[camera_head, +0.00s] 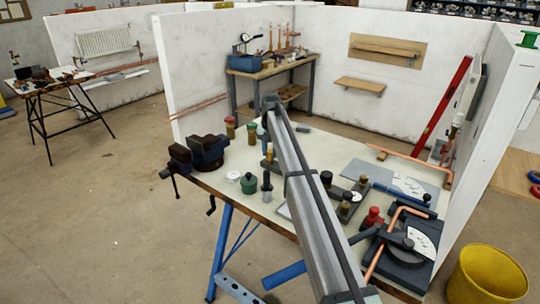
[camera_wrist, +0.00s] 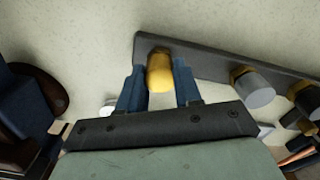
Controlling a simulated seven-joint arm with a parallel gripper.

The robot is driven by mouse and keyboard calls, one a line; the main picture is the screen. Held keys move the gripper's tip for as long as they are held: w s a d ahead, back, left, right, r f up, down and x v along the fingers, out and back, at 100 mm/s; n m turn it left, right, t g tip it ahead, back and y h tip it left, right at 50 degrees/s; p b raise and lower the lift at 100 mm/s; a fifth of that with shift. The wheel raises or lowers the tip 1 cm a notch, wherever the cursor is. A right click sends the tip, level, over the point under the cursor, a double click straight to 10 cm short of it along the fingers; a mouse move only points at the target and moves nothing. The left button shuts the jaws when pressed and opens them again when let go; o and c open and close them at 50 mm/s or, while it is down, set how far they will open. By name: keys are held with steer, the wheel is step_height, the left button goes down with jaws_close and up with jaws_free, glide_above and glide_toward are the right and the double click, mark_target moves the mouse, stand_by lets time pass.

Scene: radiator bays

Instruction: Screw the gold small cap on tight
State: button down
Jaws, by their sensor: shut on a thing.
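The gold small cap (camera_wrist: 160,74) sits at the left end of a dark bar (camera_wrist: 210,63) in the wrist view. My gripper (camera_wrist: 158,82) has its two blue fingers on either side of the cap and is shut on it. The cap stands at its place on the bar; its thread and lower edge are hidden, so I cannot tell how far it is screwed down. In the head view, a gold cap (camera_head: 270,149) shows by the end of my arm, mostly small and partly covered.
Along the bar stand a silver cap (camera_wrist: 258,92) and a darker fitting. A vise (camera_head: 205,150) stands at the bench's left edge. A green-lidded pot (camera_head: 249,183), a red cap (camera_head: 374,217) and a pipe bender (camera_head: 405,248) lie nearer.

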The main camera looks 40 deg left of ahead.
steer(key=m, duration=2.3)
steer(key=shift+m, duration=0.4)
steer(key=m, duration=0.7)
steer(key=shift+f, duration=0.1)
steer(key=c, duration=1)
jaws_free()
steer(key=shift+o, duration=0.2)
